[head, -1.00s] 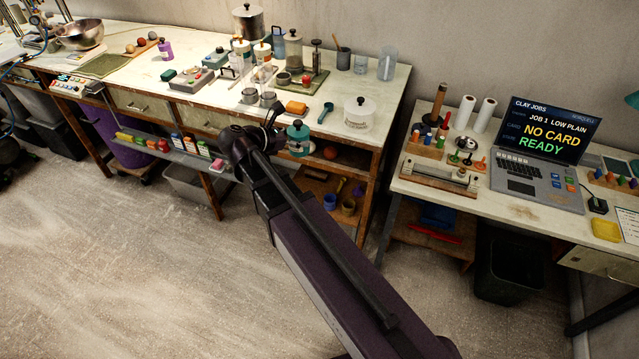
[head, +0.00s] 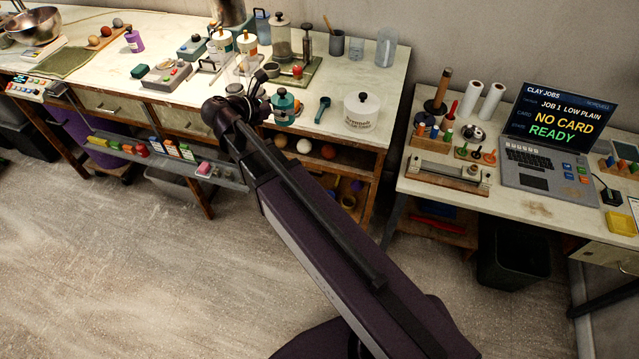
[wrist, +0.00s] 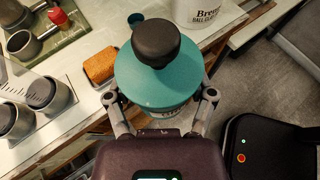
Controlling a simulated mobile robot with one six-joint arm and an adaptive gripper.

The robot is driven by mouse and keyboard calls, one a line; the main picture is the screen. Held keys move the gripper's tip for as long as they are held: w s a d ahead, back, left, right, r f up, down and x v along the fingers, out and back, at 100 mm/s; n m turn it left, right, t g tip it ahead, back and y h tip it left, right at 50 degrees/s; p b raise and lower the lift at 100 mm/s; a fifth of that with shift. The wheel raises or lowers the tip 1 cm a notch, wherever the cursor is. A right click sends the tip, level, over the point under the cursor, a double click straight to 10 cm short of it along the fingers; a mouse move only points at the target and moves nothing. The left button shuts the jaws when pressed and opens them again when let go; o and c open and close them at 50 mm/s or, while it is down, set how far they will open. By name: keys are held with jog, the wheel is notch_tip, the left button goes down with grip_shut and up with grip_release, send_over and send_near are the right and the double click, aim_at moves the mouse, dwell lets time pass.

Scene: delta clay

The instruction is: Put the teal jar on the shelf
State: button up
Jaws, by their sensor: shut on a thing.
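The teal jar (head: 285,106) has a dark round knob on its lid. In the wrist view the jar (wrist: 150,82) fills the middle, with a finger on each side. My gripper (wrist: 160,97) is shut on it. In the head view my gripper (head: 266,88) is partly hidden by my arm, and the jar looks upright at the bench's front edge. Whether it touches anything below cannot be told. An open shelf (head: 344,160) under the bench's right end holds several balls; my arm hides part of it.
The white bench top (head: 335,128) holds a white lidded canister (head: 361,110) and a teal scoop (head: 322,106) right of the jar. An orange sponge (wrist: 100,66) and grey cups (wrist: 48,95) are close by. A narrow rail (head: 165,160) with colored blocks runs along the bench front.

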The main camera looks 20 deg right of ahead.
jog(key=shift+w, duration=0.1)
jog(key=shift+a, duration=0.2)
jog(key=shift+a+f+b, duration=0.1)
jog(key=shift+f+b, duration=0.45)
jog(key=shift+b, duration=0.05)
jog(key=a+f+b, duration=0.3)
jog(key=f+b, duration=1.4)
jog(key=a+f+b, duration=0.2)
jog(key=f+b, duration=1.6)
jog(key=a+f+b, duration=0.3)
jog(key=f+b, duration=1.5)
jog(key=shift+w+a+n+t, duration=0.35)
jog(key=shift+w+n+t, duration=0.05)
jog(key=shift+w, duration=0.05)
jog(key=shift+w+r, duration=0.1)
jog(key=w+d, duration=0.3)
jog(key=w, duration=0.1)
jog(key=w+d, duration=0.4)
jog(key=w, duration=0.1)
jog(key=w+d, duration=0.4)
jog(key=w, duration=0.1)
jog(key=shift+w, duration=0.1)
jog(key=shift+f+b, duration=1.7)
jog(key=shift+f, duration=0.1)
